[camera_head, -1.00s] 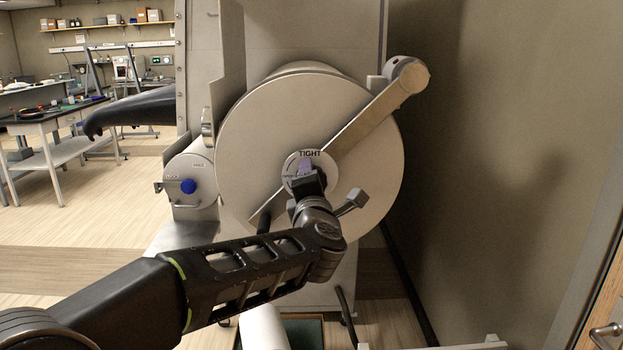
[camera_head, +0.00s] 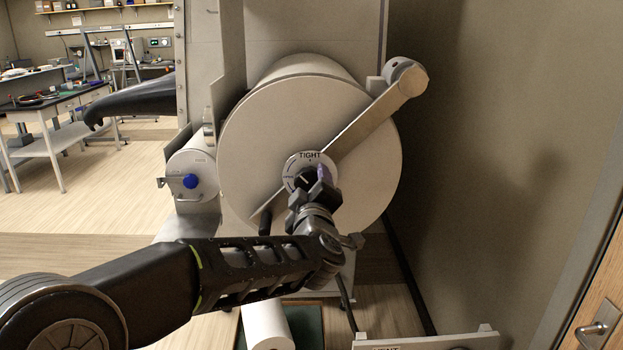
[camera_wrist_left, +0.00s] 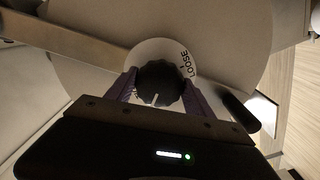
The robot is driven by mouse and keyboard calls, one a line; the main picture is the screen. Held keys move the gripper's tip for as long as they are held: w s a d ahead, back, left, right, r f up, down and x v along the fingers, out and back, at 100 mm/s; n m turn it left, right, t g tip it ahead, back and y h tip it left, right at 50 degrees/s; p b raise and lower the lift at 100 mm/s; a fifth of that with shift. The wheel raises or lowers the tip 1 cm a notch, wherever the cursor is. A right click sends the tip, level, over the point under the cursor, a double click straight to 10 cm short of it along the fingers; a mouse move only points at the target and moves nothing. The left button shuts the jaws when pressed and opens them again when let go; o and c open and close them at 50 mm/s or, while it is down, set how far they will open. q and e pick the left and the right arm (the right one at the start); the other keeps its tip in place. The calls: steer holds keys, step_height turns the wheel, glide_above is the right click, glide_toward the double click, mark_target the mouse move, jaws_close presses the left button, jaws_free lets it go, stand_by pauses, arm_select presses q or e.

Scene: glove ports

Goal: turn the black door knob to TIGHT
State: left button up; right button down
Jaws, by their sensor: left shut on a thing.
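The round door (camera_head: 250,130) fills the middle of the head view, with a bar across it. At its centre is a white dial plate (camera_head: 310,156) marked TIGHT at the top. The black door knob (camera_head: 304,178) sits in the dial, partly hidden by my left gripper (camera_head: 313,180). In the left wrist view the knob (camera_wrist_left: 160,84) is between the purple fingers of my left gripper (camera_wrist_left: 158,88), which is shut on it. The knob's white pointer line (camera_wrist_left: 155,99) shows there, away from the word LOOSE (camera_wrist_left: 189,64). My right gripper is out of view.
A door bar (camera_head: 365,125) crosses the round door up to the right. A black glove-like shape (camera_head: 140,101) juts in at left. A wall (camera_head: 480,150) stands close on the right.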

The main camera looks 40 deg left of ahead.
arm_select(q)
steer(key=m+p, duration=0.2)
steer(key=m, duration=0.2)
steer(key=shift+m, duration=0.3)
steer(key=shift+f+m+p, duration=0.1)
steer(key=shift+m+p, duration=1.1)
steer(key=shift+m, duration=0.8)
steer(key=o, duration=1.4)
steer(key=shift+c, duration=0.2)
steer(key=b+v, duration=0.1)
steer(key=v, duration=0.7)
steer(key=shift+a, duration=0.1)
